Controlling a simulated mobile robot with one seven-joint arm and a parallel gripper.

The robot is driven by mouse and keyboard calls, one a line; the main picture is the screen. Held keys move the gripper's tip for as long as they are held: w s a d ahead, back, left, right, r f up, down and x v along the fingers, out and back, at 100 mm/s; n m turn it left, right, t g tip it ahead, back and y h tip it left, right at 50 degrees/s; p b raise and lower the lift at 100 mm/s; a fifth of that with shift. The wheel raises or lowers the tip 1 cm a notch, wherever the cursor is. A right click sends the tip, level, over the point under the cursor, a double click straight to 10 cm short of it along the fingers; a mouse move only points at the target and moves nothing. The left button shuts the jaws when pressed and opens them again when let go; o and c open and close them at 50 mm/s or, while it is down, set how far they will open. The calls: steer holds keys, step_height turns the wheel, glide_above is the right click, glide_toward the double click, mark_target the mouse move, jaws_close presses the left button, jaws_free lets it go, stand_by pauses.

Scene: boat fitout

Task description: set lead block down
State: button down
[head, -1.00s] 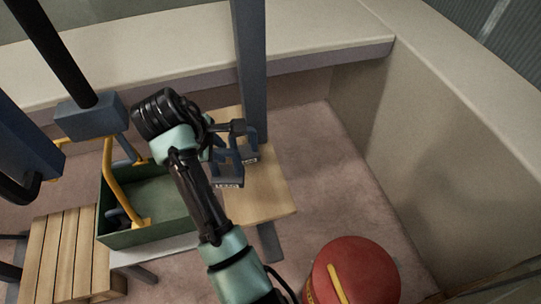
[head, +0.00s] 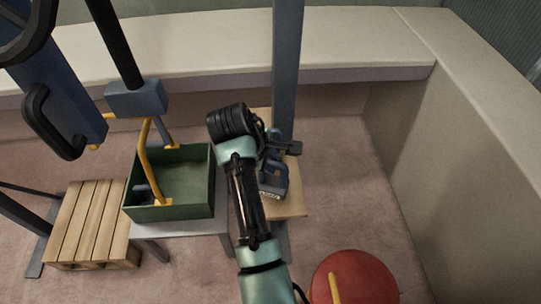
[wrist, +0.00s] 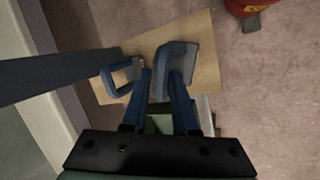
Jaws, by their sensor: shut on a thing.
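My gripper (wrist: 161,80) is shut on the handle of a blue-grey lead block (wrist: 183,62), which is nearer and larger in the wrist view. In the head view this block (head: 272,190) is over the near part of the wooden board, partly behind my arm. I cannot tell whether its base touches the board. A second, similar block with a looped handle (wrist: 121,78) stands on the wooden board (wrist: 207,45) beside it, close to the post. My arm hides much of both blocks in the head view.
A blue-grey post (head: 287,75) rises by the board's far side. A green crate (head: 168,211) with a yellow-handled thing stands left, beside a slatted wooden pallet (head: 85,225). A red drum (head: 355,280) stands front right. Pale benches (head: 350,50) line the back and right. Floor between board and right wall is clear.

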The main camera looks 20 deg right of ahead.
mark_target(271, 186)
steer(key=shift+w+f+b, duration=0.1)
steer(key=shift+f+b, duration=0.25)
steer(key=shift+f, duration=1.4)
steer(key=c, duration=1.1)
jaws_free()
steer(key=shift+f, duration=0.4)
steer(key=shift+c, duration=0.2)
steer(key=o, duration=0.5)
steer(key=shift+s, duration=0.2)
steer(key=shift+c, duration=0.2)
steer(key=p+v, duration=0.2)
steer(key=v, duration=1)
steer(key=shift+r+p, duration=0.25)
steer(key=shift+p, duration=0.1)
